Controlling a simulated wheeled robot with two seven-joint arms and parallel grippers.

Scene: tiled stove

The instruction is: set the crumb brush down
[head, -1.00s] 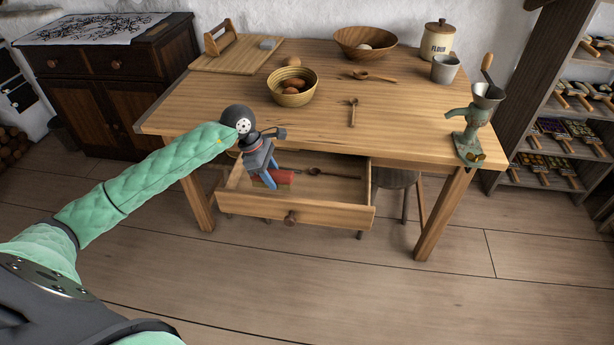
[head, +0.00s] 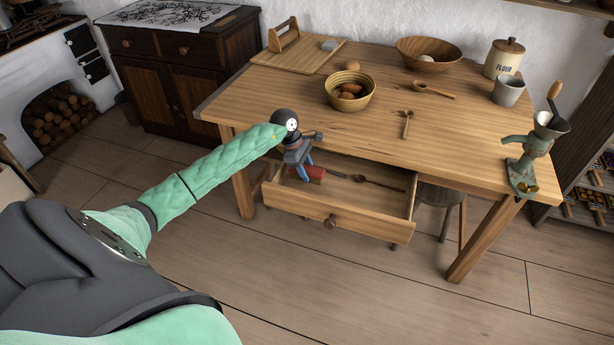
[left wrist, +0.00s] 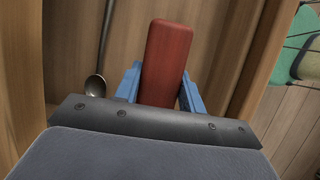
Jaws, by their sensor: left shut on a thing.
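My left gripper (head: 303,179) reaches into the open drawer (head: 333,222) at its left end. It is shut on a red block-shaped thing, which I take to be the crumb brush (head: 317,173). In the left wrist view the red brush (left wrist: 167,60) sits between the blue fingers of the gripper (left wrist: 160,88), above the wooden drawer bottom. Its bristles are not visible, and I cannot tell whether it touches the bottom. My right gripper is not in view.
A stool (head: 438,196) stands behind the drawer.

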